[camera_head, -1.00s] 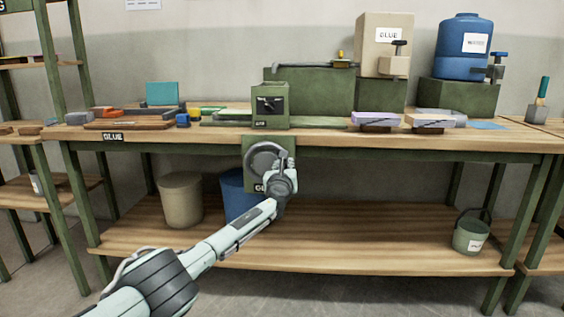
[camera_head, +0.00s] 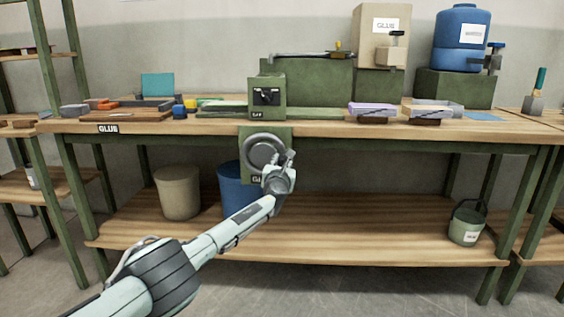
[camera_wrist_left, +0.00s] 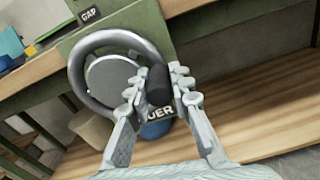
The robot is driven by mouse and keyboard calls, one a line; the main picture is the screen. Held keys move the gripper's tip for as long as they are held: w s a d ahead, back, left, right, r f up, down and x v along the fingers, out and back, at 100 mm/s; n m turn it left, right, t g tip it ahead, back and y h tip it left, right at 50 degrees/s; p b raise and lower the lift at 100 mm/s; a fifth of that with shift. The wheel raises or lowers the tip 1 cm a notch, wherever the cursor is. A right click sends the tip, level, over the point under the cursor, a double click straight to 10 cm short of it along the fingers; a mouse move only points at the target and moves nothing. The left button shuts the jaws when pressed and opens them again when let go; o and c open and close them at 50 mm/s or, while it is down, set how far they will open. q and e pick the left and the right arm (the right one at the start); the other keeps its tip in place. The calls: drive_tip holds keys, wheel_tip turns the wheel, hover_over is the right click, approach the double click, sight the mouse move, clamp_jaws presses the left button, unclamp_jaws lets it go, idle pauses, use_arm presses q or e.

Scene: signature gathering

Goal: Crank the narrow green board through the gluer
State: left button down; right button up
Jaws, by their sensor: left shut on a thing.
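The green gluer (camera_head: 266,92) stands at the front of the bench. Its grey crank wheel (camera_head: 262,151) is on a green plate below the bench edge. My left gripper (camera_head: 279,168) is at the lower right of the wheel. In the left wrist view its fingers (camera_wrist_left: 157,88) are shut on the wheel's black handle (camera_wrist_left: 158,84). A thin green strip (camera_head: 220,103) lies just left of the gluer, apparently the narrow green board; I cannot tell how far it reaches inside. My right gripper is out of view.
A brown tray (camera_head: 124,116) and small blocks lie left on the bench (camera_head: 340,130). Bins (camera_head: 178,193) stand on the lower shelf behind my arm.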

use_arm(q)
drive_tip(key=c, duration=1.5)
unclamp_jaws()
drive_tip(key=shift+d+f, duration=0.1)
drive_tip(key=shift+f, duration=0.1)
drive_tip(key=shift+c, duration=0.2)
drive_tip(key=shift+o, duration=1)
drive_tip(key=shift+r, duration=0.1)
drive_tip(key=shift+s+d+f, duration=0.1)
drive_tip(key=shift+s+f, duration=0.1)
drive_tip(key=shift+s, duration=0.25)
drive_tip(key=shift+s+a+r, duration=0.1)
drive_tip(key=shift+s+a, duration=0.1)
drive_tip(key=shift+s, duration=0.4)
drive_tip(key=s, duration=1)
drive_tip(key=shift+a, duration=0.2)
drive_tip(key=shift+r, duration=0.1)
